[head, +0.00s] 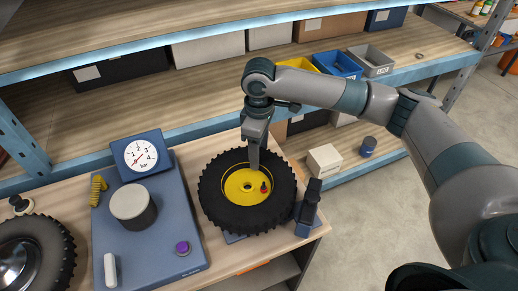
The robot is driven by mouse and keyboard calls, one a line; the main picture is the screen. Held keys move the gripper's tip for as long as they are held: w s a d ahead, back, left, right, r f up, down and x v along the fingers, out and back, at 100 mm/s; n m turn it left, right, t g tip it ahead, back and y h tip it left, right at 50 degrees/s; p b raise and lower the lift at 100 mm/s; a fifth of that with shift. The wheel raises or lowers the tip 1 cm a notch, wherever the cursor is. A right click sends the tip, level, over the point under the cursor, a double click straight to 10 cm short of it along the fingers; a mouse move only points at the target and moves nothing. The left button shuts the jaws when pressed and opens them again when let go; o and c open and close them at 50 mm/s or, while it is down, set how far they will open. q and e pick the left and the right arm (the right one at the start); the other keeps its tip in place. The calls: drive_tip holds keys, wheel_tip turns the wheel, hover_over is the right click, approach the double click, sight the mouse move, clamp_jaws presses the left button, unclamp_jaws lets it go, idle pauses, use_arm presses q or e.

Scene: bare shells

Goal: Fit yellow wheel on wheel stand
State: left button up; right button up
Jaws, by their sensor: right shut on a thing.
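The yellow wheel (247,216), a knobbly black tyre with a yellow rim, lies flat at the right end of the bench. My right gripper (254,165) reaches down from above to its far side, shut on the wheel where tyre and rim meet. The fingertips are partly hidden. A small red piece shows inside the rim, right of the hub. A blue stand (307,221) with a dark upright part is at the wheel's right edge, and a bit of blue base shows below the tyre. The wheel hides the rest, so I cannot tell whether it is seated. My left gripper is out of view.
A blue unit (163,240) with a pressure gauge (140,155), grey cylinder (133,206) and purple button stands left of the wheel. Another wheel (60,240) with a grey hub lies far left. Shelves with bins run behind. Open floor is at right.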

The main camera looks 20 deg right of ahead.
drive_tip(key=shift+f, duration=1.6)
idle(1.5)
drive_tip(key=o, duration=2.2)
drive_tip(key=shift+o, duration=0.2)
drive_tip(key=shift+r+p, duration=0.75)
drive_tip(key=shift+p, duration=0.6)
drive_tip(key=shift+r+p, duration=0.45)
drive_tip(key=shift+r, duration=0.25)
drive_tip(key=shift+r, duration=0.15)
drive_tip(key=shift+r, duration=3.4)
